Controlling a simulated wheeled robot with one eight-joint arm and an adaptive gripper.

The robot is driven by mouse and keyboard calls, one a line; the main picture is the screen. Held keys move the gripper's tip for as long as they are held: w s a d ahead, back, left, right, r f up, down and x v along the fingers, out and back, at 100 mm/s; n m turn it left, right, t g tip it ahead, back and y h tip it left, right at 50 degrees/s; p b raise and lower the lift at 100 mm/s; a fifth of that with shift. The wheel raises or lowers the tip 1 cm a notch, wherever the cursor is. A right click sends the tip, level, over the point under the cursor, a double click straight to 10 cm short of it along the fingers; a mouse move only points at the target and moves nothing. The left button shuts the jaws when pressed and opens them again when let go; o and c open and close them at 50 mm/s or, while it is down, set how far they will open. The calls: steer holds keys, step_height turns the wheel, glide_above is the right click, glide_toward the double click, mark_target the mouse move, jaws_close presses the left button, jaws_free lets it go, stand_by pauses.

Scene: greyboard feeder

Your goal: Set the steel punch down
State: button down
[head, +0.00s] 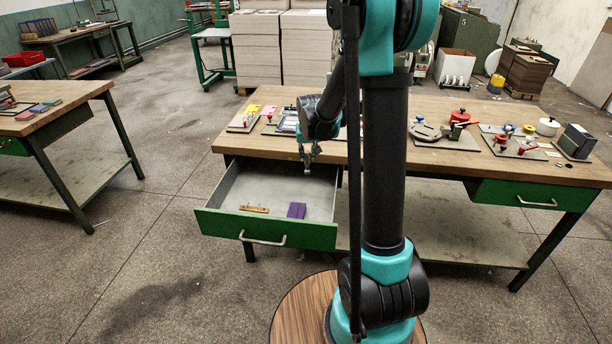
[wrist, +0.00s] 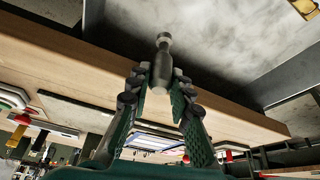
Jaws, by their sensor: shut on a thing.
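The steel punch (wrist: 160,68) is a short grey metal rod with a narrow neck and a rounded end, seen in the wrist view between my fingers. My gripper (wrist: 159,82) is shut on it. In the head view my gripper (head: 308,156) hangs at the front edge of the workbench, over the back part of the open drawer (head: 222,214). The punch shows there only as a small grey shape below the fingertips, apart from the drawer floor as far as I can tell.
The drawer holds a brass-coloured bar (head: 254,209) and a purple block (head: 297,210) near its front; its middle and left floor are bare. The workbench top (head: 440,104) carries several boards with tools and red-handled clamps. My arm column hides part of the bench.

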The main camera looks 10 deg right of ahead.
mark_target(308, 171)
step_height(308, 171, down, 9)
stand_by(0.5)
steer(key=shift+f, duration=0.1)
steer(key=c, duration=1.4)
jaws_free()
steer(key=shift+o, duration=0.2)
steer(key=v, duration=1.2)
steer(key=shift+n, duration=0.3)
steer(key=s+d+f, duration=0.1)
steer(key=s, duration=0.8)
steer(key=s+d+f, duration=0.1)
steer(key=s, duration=0.8)
steer(key=s+d+f, duration=0.1)
steer(key=s+d, duration=0.1)
steer(key=s, duration=0.6)
steer(key=shift+s, duration=0.4)
